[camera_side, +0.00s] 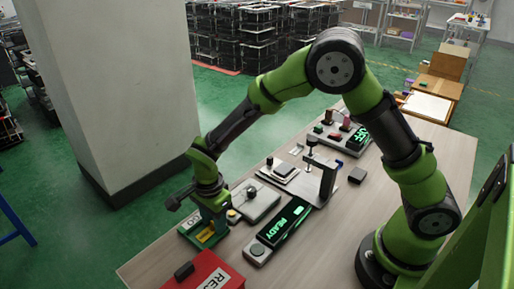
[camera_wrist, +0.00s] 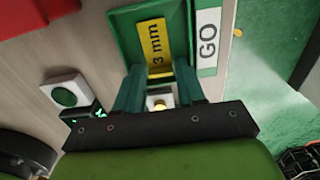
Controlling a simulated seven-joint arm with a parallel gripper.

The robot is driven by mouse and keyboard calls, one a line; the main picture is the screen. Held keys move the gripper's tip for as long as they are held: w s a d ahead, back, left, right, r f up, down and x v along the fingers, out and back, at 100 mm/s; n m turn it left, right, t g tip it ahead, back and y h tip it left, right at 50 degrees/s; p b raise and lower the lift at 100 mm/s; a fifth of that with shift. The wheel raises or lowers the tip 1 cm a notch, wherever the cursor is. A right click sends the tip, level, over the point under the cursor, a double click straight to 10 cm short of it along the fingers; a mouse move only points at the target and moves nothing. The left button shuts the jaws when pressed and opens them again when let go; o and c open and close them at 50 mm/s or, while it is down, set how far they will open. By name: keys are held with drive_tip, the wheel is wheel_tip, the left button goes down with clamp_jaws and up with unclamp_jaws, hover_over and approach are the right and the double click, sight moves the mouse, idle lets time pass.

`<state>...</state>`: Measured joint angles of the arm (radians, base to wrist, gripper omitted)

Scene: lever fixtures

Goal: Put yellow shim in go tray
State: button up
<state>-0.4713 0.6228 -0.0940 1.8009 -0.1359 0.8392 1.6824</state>
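The yellow shim (camera_wrist: 154,42), marked "3 mm", lies over the floor of the green go tray (camera_wrist: 121,28), beside the white GO label (camera_wrist: 208,40). In the side view the go tray (camera_side: 187,228) is at the table's left edge, with a bit of the yellow shim (camera_side: 206,236) showing in it. My gripper (camera_wrist: 159,66) is just above the tray, pointing down at it. Whether the shim touches the tray floor is hard to tell.
A red box (camera_side: 207,272) stands close to the tray at the front. A black bar with a green READY display (camera_side: 284,222) and a grey block with a knob (camera_side: 256,200) lie to the right. A lever fixture (camera_side: 322,178) stands farther back.

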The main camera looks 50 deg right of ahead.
wheel_tip(320, 180, up, 12)
drive_tip(key=s+d+r+n+t+y, duration=0.1)
drive_tip(key=s+d+r+n+t, duration=0.2)
drive_tip(key=s+d+r+n, duration=0.3)
drive_tip(key=s+d+r+n+t+y, duration=0.1)
drive_tip(key=s+d+r+n+t, duration=0.3)
drive_tip(key=s+d+n, duration=0.3)
drive_tip(key=s+r+n, duration=0.1)
drive_tip(key=s, duration=0.2)
drive_tip(key=shift+d+r, duration=0.2)
drive_tip(key=shift+r, duration=0.15)
drive_tip(key=shift+o, duration=0.3)
